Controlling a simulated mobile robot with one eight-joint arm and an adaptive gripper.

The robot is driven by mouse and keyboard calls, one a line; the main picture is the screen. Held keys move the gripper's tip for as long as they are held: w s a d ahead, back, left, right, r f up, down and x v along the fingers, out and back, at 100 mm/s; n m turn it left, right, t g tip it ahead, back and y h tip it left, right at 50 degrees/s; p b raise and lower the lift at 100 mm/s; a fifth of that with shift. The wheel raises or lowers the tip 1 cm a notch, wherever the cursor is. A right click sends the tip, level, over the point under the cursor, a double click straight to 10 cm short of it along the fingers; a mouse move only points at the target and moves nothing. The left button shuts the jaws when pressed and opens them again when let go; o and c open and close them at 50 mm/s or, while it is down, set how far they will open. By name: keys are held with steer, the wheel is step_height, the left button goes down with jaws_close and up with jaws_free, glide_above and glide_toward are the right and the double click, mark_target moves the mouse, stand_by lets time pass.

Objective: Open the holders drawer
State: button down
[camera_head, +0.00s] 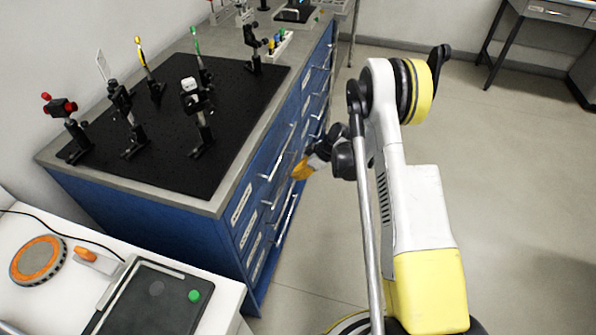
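A blue drawer cabinet (170,215) stands under the bench, with its drawer fronts facing right. Each front has a bar handle and a pale label. The labels are too small to read, so I cannot tell which drawer is the holders drawer. An upper handle (279,153) and a lower handle (285,215) show in the nearer column. My gripper (302,171), with orange fingertips, is close to the drawer fronts, right of the upper near handle. I cannot tell whether it touches a handle or whether its fingers are apart. No drawer clearly stands out from the cabinet.
A black breadboard (180,130) with several optical mounts covers the bench top. A white table (225,290) at the lower left holds a dark device (145,300) and an orange-topped disc (38,260). The floor (510,180) right of my arm is clear. Another desk stands at the upper right.

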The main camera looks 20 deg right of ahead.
steer(key=b+x, duration=0.2)
steer(key=x, duration=0.4)
stand_by(0.3)
